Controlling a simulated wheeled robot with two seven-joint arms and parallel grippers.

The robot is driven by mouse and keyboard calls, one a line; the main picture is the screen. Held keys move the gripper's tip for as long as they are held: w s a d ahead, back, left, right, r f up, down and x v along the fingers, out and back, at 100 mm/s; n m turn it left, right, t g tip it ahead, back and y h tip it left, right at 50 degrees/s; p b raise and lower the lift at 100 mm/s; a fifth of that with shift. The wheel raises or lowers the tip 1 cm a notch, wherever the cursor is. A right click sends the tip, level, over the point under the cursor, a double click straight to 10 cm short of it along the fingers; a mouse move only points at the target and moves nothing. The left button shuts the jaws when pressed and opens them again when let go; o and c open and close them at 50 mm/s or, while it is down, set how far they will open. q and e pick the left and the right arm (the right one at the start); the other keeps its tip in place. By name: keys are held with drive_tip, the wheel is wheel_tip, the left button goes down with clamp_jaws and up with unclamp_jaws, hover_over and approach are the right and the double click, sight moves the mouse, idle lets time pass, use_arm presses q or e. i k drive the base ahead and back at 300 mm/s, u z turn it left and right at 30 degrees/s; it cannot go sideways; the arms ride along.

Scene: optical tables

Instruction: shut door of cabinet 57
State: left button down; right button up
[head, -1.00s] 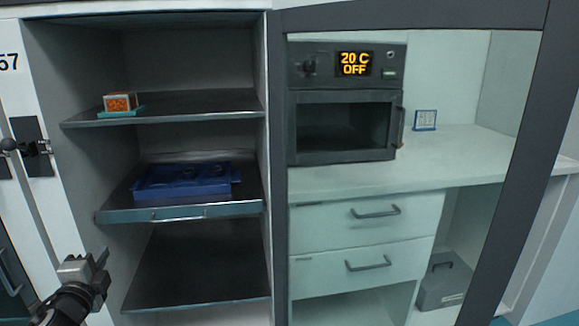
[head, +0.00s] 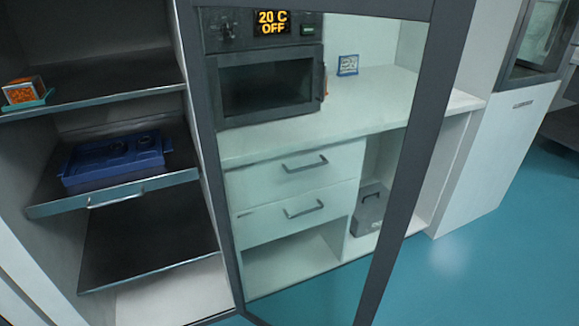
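The cabinet (head: 170,290) stands open at the left of the head view; its number is outside the frame. Its door (head: 405,180) is a glass pane in a dark grey frame, swung open to the right from the cabinet's right edge. The counter and oven show through the glass. No handle can be made out on the door. Neither of my grippers is in view.
Inside the cabinet, a blue case (head: 115,158) lies on a middle shelf (head: 115,197) with a front handle. A small orange box (head: 23,91) sits on the upper shelf. Behind the door are an oven (head: 262,85) and drawers (head: 295,190). Teal floor (head: 480,260) is clear at right.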

sight(450, 21)
drive_tip(key=u, duration=3.8)
drive_tip(key=k, duration=2.65)
drive_tip(key=z, duration=1.55)
drive_tip(key=i, duration=0.5)
drive_tip(key=u, duration=0.55)
drive_tip(key=k, duration=1.1)
drive_tip(key=z, duration=0.25)
drive_tip(key=i, duration=0.7)
